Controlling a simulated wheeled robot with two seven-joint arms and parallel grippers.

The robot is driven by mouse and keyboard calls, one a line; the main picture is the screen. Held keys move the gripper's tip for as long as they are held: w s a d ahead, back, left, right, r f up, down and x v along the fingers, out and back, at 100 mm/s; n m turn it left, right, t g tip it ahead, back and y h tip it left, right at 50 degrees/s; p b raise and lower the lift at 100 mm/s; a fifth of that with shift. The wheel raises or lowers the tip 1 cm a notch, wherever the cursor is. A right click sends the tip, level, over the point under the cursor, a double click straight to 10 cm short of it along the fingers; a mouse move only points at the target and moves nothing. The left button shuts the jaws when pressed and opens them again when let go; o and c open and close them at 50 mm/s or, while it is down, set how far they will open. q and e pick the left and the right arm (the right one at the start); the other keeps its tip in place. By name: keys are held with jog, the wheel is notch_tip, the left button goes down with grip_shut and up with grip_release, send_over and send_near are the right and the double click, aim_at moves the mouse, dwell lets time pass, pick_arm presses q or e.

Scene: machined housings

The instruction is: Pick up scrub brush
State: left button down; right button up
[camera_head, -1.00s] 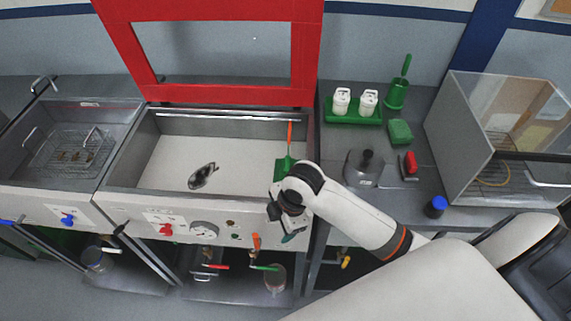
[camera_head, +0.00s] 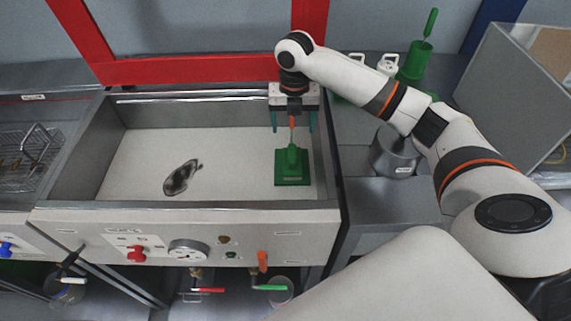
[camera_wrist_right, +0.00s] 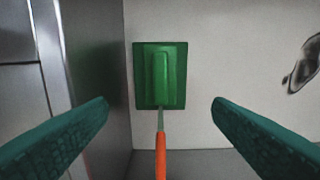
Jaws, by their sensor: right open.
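A green-headed tool (camera_head: 292,170) with an orange handle, which looks like the scrub brush, lies in the right part of the sink basin. Its handle points to the back wall. In the right wrist view its flat green head (camera_wrist_right: 160,75) lies ahead, and the handle runs toward me between the fingers. My right gripper (camera_head: 293,128) is open above the handle, with one teal finger on each side. I see no contact with it. My left gripper is not in view.
The basin's right wall (camera_head: 322,160) is close to the right finger. A dark, shiny object (camera_head: 182,177) lies in the basin's left part. A red frame (camera_head: 200,70) stands behind. A grey pot (camera_head: 394,155) and a green brush holder (camera_head: 414,62) are on the right counter.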

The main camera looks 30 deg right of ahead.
aim_at(292, 153)
jog(key=shift+s+f, duration=0.15)
jog(key=shift+f, duration=0.25)
notch_tip(292, 153, down, 5)
jog(key=shift+s+p, duration=0.1)
jog(key=shift+p, duration=0.3)
jog(key=shift+s+a+f, duration=0.1)
jog(key=shift+f, duration=0.45)
jog(key=f, duration=0.2)
jog(key=f+p, duration=0.1)
jog(key=shift+s+a+f, duration=0.15)
jog(key=shift+a+f, duration=0.1)
jog(key=shift+f, duration=0.55)
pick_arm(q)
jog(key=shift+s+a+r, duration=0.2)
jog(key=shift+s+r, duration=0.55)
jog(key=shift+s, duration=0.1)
pick_arm(e)
jog(key=shift+r, duration=0.1)
jog(key=c, duration=1.1)
